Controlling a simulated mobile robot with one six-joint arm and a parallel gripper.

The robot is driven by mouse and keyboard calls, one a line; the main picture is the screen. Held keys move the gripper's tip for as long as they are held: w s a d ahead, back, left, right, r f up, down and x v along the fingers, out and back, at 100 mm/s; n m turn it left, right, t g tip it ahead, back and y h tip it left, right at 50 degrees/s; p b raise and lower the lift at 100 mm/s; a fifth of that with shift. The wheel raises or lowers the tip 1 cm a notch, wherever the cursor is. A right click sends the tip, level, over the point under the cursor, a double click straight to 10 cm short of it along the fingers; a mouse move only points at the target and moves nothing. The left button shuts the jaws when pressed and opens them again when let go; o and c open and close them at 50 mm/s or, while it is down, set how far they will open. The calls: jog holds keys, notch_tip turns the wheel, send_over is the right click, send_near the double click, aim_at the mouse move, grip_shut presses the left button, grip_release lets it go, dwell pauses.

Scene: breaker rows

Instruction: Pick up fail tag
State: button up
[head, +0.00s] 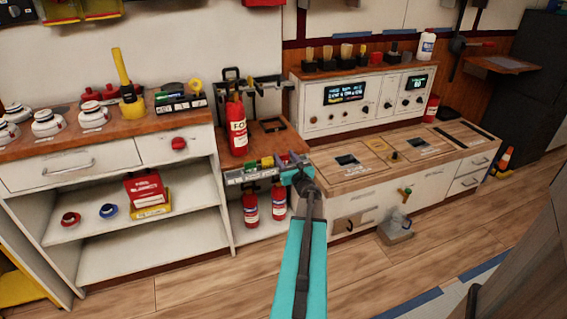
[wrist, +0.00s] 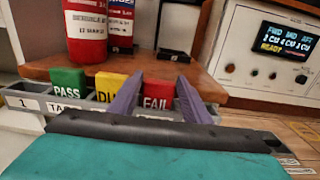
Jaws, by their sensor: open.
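The fail tag (wrist: 158,97) is a red block with white "FAIL" lettering. It stands at the right end of a row of tags in a grey rack along the wooden shelf's front edge. In the wrist view my gripper (wrist: 159,80) is open, with one purple-grey finger to the left of the tag and one to the right. I cannot tell whether either finger touches it. In the head view my gripper (head: 296,162) is at the rack's right end.
A green PASS tag (wrist: 67,82) and a yellow tag (wrist: 109,86) stand left of the fail tag in the rack (wrist: 28,103). A red extinguisher (wrist: 86,30) stands on the shelf behind. A control panel (head: 352,98) is to the right.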

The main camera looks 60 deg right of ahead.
aim_at(280, 152)
jog(key=shift+w+d, duration=0.1)
jog(key=shift+x, duration=2.65)
jog(key=c, duration=0.7)
jog(key=shift+r, duration=0.15)
